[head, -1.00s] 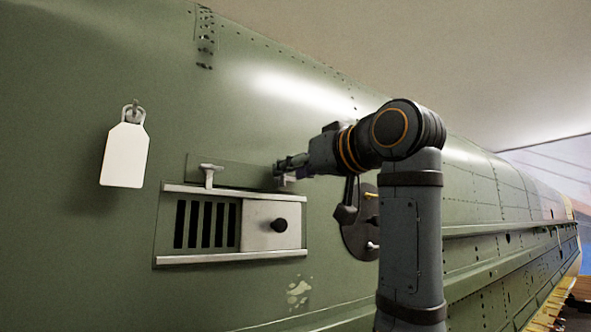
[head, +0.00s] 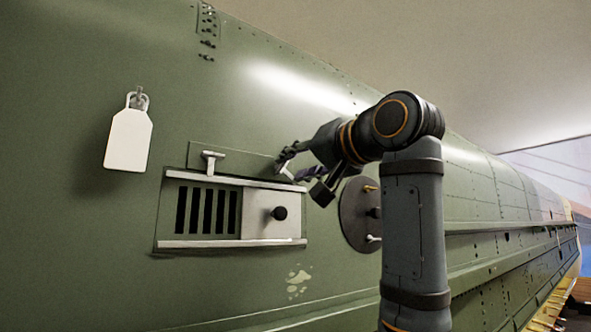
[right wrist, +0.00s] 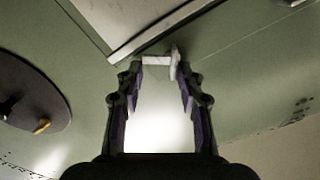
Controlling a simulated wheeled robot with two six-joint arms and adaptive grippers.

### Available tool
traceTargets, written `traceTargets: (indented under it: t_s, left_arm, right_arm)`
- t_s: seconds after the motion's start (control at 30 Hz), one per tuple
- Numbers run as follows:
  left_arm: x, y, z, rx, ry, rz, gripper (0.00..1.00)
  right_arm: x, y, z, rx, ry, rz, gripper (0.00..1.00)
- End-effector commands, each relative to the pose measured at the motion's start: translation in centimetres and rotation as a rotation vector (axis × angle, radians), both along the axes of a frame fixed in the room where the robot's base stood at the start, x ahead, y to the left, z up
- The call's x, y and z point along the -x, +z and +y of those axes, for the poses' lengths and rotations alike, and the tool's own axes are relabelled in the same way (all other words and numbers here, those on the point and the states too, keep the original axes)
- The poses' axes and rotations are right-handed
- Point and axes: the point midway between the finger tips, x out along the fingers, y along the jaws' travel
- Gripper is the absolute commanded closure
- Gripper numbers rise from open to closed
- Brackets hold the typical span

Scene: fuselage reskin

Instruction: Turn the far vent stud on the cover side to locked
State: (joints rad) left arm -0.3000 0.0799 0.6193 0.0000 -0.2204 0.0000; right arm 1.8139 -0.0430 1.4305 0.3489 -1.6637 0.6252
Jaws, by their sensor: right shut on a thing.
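The vent (head: 232,243) is set in the green skin, with dark slots (head: 207,211) at its left and a pale sliding cover (head: 258,227) with a black knob at its right. The near stud (head: 210,159), a pale T-shape, stands above the slots with its bar roughly level. The far stud (head: 284,172) is above the cover side, partly hidden by my right gripper (head: 290,163). In the right wrist view its pale T-bar (right wrist: 156,61) lies between the fingertips, and my right gripper (right wrist: 160,75) is shut on it. My left gripper is not in view.
A white tag (head: 128,141) hangs from a hook left of the vent. A round dark plate (head: 356,214) with a yellow peg is right of the vent, behind my right arm. It also shows in the right wrist view (right wrist: 28,92). A ledge runs below.

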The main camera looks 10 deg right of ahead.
Motion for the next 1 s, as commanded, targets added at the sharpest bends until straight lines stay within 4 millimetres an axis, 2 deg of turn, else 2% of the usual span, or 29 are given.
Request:
traceTargets:
  t_s: [0.6, 1.0]
  left_arm:
    - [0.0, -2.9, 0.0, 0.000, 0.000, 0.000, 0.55]
    - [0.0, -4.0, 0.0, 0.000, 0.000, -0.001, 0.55]
  right_arm:
    - [0.1, -1.3, 0.1, -0.536, -0.001, 0.219, 0.94]
    - [0.2, -1.8, 0.4, -0.810, -0.003, 0.333, 0.94]
